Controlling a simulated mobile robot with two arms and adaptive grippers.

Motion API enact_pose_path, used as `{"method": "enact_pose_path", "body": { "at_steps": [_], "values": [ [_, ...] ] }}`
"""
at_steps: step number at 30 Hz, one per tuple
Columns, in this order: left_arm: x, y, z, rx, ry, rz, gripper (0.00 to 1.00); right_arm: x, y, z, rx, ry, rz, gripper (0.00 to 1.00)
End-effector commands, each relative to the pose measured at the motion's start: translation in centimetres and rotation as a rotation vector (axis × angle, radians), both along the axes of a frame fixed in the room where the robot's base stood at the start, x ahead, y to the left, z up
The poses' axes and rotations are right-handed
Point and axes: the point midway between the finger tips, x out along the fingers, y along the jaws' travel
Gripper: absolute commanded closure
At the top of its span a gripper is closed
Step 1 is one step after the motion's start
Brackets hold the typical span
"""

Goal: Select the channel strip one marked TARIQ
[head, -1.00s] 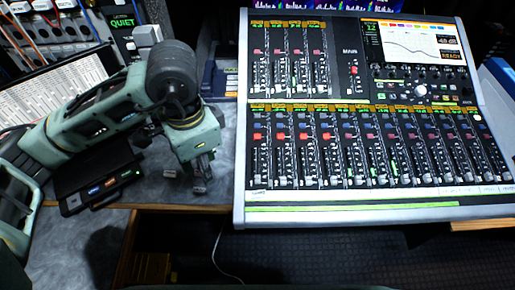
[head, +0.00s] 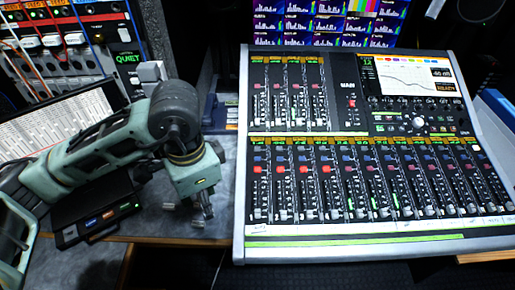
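The mixing console (head: 330,242) fills the right half of the head view, with a lower row of several channel strips and a shorter upper row. Small label tapes lie along its front edge, too small to read, so I cannot tell which strip is marked TARIQ. Several lower strips at the left show lit red buttons. My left gripper (head: 200,212) hangs over the desk left of the console, apart from it, its fingers pointing down. Its finger gap is too small to judge. My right gripper is out of view.
A small black box with lit buttons (head: 100,222) sits under my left arm. A printed sheet (head: 45,130) and a patch panel with cables (head: 70,40) are at the left. Level-meter screens (head: 325,22) stand behind the console. A blue object (head: 497,105) is at the right edge.

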Motion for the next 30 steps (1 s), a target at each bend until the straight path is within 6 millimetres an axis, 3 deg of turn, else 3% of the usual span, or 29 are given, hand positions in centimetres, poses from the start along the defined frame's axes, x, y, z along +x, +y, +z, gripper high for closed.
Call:
{"method": "enact_pose_path", "body": {
  "at_steps": [3, 14, 30],
  "values": [
    [0.0, 0.0, 0.0, 0.0, 0.0, 0.0, 0.68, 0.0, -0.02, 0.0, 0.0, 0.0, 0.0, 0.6],
    [0.0, 0.0, 0.0, 0.0, 0.0, 0.0, 1.0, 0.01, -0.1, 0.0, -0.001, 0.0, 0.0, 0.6],
    [0.0, 0.0, 0.0, 0.0, 0.0, 0.0, 1.0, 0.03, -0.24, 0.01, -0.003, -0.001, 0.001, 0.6]
  ]
}}
